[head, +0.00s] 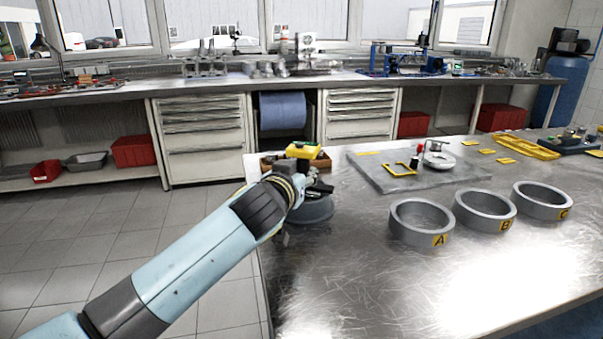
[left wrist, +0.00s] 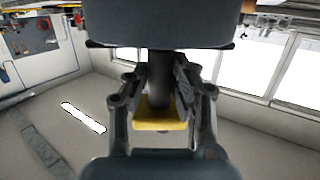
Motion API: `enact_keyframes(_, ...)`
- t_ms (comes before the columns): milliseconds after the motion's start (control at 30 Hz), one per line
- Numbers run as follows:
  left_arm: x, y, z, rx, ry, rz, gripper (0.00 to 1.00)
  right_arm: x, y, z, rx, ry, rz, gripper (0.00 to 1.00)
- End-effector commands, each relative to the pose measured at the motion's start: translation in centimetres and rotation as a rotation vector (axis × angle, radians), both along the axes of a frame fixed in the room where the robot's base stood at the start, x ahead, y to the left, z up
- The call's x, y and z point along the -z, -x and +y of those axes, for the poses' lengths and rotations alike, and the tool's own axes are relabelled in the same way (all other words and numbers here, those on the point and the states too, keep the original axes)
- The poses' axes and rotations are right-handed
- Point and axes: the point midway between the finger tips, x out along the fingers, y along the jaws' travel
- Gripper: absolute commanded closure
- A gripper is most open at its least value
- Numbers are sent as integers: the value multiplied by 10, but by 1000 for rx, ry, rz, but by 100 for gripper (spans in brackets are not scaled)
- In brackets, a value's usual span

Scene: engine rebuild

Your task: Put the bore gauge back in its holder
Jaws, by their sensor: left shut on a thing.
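My left gripper (head: 306,188) is at the near left part of the steel table. In the left wrist view its two fingers (left wrist: 160,100) are shut on a dark upright stem, which I take to be the bore gauge (left wrist: 158,82). A yellow block (left wrist: 158,122) shows between the fingers. A wide grey round body (left wrist: 165,30) lies at the stem's other end. It also shows under the gripper in the head view (head: 315,210); I cannot tell whether it belongs to the gauge or the holder. My right gripper is not in view.
A brown box (head: 324,164) and a yellow item (head: 303,151) are just behind the gripper. Grey rings A (head: 421,222), B (head: 485,209) and C (head: 542,200) stand to the right. A grey plate (head: 385,180) with small parts lies behind them. The front table is clear.

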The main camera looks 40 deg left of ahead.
Motion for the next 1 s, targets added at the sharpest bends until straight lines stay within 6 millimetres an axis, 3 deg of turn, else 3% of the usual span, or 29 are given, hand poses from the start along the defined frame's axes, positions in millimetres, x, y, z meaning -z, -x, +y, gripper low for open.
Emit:
enact_keyframes(267, 2, 0, 0, 1, -1, -3, 100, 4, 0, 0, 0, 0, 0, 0)
enact_keyframes(300, 1, 0, 0, 1, -1, -3, 74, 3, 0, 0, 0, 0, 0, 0)
enact_keyframes(500, 2, 0, 0, 0, -1, -2, 50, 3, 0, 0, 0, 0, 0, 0)
enact_keyframes(800, 4, 3, -1, 0, 1, 3, 50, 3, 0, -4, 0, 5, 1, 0)
enact_keyframes(1000, -1, 31, -10, 1, 2, 2, 50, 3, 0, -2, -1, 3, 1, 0)
